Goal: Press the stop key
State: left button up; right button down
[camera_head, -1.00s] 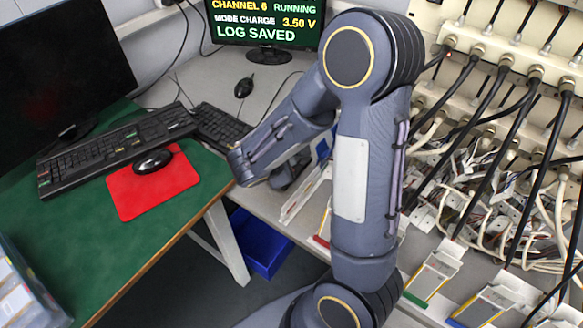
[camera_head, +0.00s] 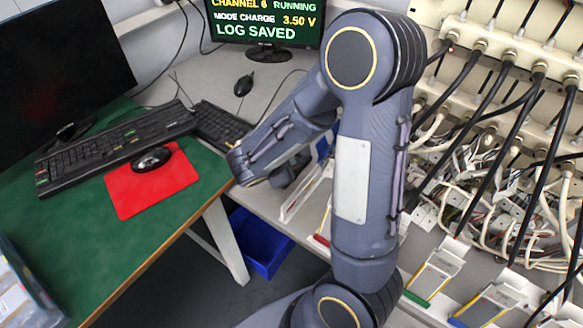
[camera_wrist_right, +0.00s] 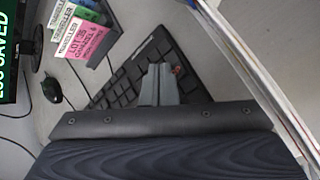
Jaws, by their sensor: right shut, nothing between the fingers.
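A black keyboard (camera_head: 218,124) lies on the grey bench in the head view, its near right part hidden by my right arm. The keyboard (camera_wrist_right: 126,78) also shows in the right wrist view, with a red key (camera_wrist_right: 177,70) on it. I cannot read any lettering on that key. My right gripper (camera_wrist_right: 158,70) is shut and empty over the keyboard, its fingertips just left of the red key. I cannot tell whether they touch a key. In the head view my right arm hides the fingertips. My left gripper is not in view.
A monitor (camera_head: 268,24) reads channel 6 running, mode charge, 3.50 V, log saved. A mouse (camera_head: 243,86) lies near it. Labelled cards (camera_wrist_right: 82,38) stand beside the keyboard. A green desk (camera_head: 100,240) holds another keyboard (camera_head: 115,148). Cables and pouch cells crowd the right.

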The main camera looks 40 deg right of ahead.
jog(key=shift+f+b, duration=0.45)
jog(key=shift+f, duration=0.05)
dwell(0.8)
jog(key=shift+r, duration=0.1)
jog(key=shift+r+p, duration=0.55)
jog(key=shift+r, duration=0.2)
jog(key=shift+r+p, duration=1.9)
jog(key=shift+r, duration=0.65)
